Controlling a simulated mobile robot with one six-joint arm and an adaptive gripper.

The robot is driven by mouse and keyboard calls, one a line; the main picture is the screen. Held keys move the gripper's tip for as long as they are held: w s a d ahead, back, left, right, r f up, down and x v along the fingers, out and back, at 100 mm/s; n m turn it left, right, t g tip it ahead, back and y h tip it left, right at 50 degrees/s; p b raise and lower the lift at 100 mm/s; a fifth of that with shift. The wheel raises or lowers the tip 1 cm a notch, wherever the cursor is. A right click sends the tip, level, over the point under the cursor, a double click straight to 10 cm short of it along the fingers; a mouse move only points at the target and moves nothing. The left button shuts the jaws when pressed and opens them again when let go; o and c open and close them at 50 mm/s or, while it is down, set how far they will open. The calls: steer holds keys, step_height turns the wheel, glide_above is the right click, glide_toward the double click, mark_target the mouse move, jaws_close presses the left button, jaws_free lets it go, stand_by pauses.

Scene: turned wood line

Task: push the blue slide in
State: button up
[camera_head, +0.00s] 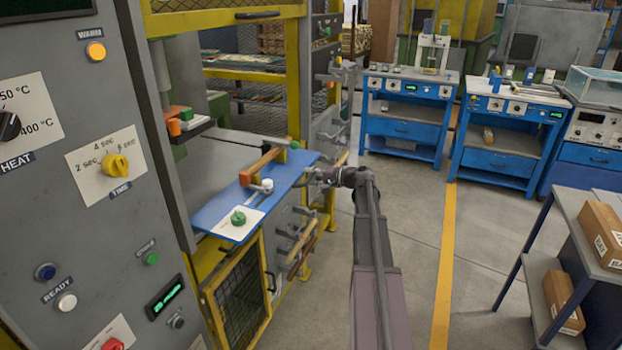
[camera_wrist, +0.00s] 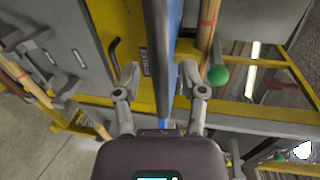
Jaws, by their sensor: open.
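The blue slide (camera_head: 210,211) is a flat blue board sticking out of the front of the grey and yellow machine in the head view. A wooden bar (camera_head: 261,166) with an orange end lies over it, and a white plate with a green knob (camera_head: 238,217) is at its near corner. My gripper (camera_head: 314,176) is at the slide's outer right edge. In the wrist view my gripper (camera_wrist: 160,77) is open, with the slide's edge (camera_wrist: 173,22) running between its two fingers. I cannot tell whether they touch it.
The machine's control panel (camera_head: 95,240) fills the left. A mesh door (camera_head: 240,290) and several handles are below the slide. Blue workbenches (camera_head: 405,112) stand at the back, and a shelf with cartons (camera_head: 605,232) stands at the right. The grey floor between is clear.

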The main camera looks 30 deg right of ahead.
jaws_close()
steer(key=shift+w, duration=0.1)
stand_by(0.3)
